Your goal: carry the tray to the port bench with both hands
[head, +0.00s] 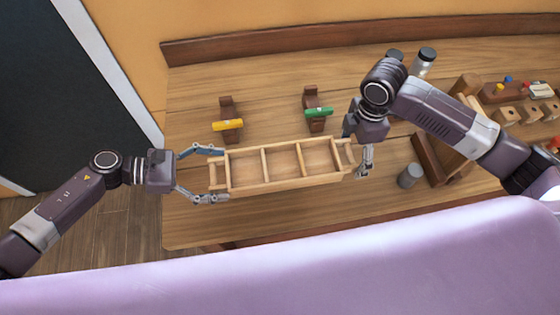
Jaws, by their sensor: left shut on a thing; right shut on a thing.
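The tray (283,187) is a long, light wooden box with dividers and an end handle on each short side. Its compartments look empty. It is over the wooden bench (200,113); I cannot tell whether it touches the top. My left gripper (213,174) is at the tray's left end, its fingers around the left handle. My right gripper (357,160) is at the right end, shut on the right handle and partly hidden by its own wrist. The tray looks roughly level, its right end slightly farther back in the picture.
Behind the tray are a yellow-topped wooden stand (228,124) and a green-topped one (318,112). A grey cylinder (410,175) and a dark wooden frame (432,160) stand to the right. A jar (424,62) is at the back. The bench's left part is clear.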

